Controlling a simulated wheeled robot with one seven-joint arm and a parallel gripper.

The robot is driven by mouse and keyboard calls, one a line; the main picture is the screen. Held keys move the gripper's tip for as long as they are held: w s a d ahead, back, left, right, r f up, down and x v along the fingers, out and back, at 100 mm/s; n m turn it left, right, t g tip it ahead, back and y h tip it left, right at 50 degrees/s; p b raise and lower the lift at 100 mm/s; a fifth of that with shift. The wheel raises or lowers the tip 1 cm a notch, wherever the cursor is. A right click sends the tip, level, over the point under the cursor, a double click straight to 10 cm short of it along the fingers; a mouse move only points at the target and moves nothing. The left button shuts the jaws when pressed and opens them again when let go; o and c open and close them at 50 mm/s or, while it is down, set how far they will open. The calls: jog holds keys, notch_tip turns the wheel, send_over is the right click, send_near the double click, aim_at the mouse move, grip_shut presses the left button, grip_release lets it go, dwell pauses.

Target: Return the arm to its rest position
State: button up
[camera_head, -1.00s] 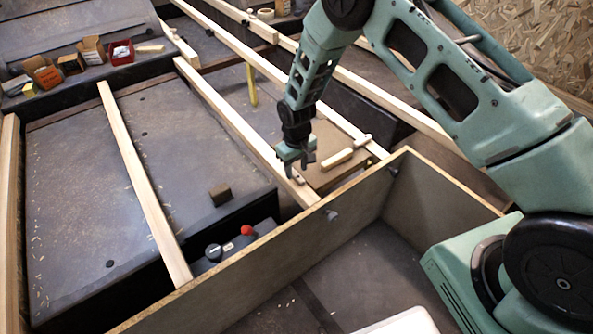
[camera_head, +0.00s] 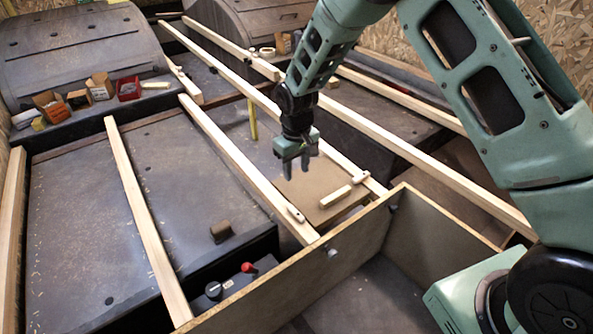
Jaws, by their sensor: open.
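My gripper (camera_head: 297,165) hangs at the end of my green arm (camera_head: 480,90), pointing down, its fingers apart with nothing seen between them. It is above a brown board (camera_head: 318,188) that lies between two pale wooden battens. A short wooden piece (camera_head: 336,197) lies on that board, to the lower right of my gripper. A small wooden piece (camera_head: 295,213) sits on the batten below my gripper. The arm is partly stretched out over the wooden frame, with its base at the lower right.
A plywood panel (camera_head: 300,285) stands on edge in front. Long battens (camera_head: 235,165) cross the dark surface. Small boxes (camera_head: 100,86) and a red bin (camera_head: 128,88) stand at the back left.

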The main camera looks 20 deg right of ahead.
dwell(0.3)
jog(key=s+a+r+n, duration=0.1)
jog(key=s+a+r, duration=0.5)
jog(key=s+r, duration=0.3)
jog(key=s+r+n, duration=0.1)
jog(key=s+r, duration=0.4)
jog(key=s, duration=0.8)
jog(key=s+r+n, duration=0.2)
jog(key=s+r, duration=0.3)
jog(key=s, duration=0.7)
notch_tip(320, 180, up, 19)
jog(key=p, duration=1.9)
jog(key=shift+d+r+y+p, duration=0.15)
jog(key=shift+y+p, duration=0.15)
jog(key=shift+p, duration=0.05)
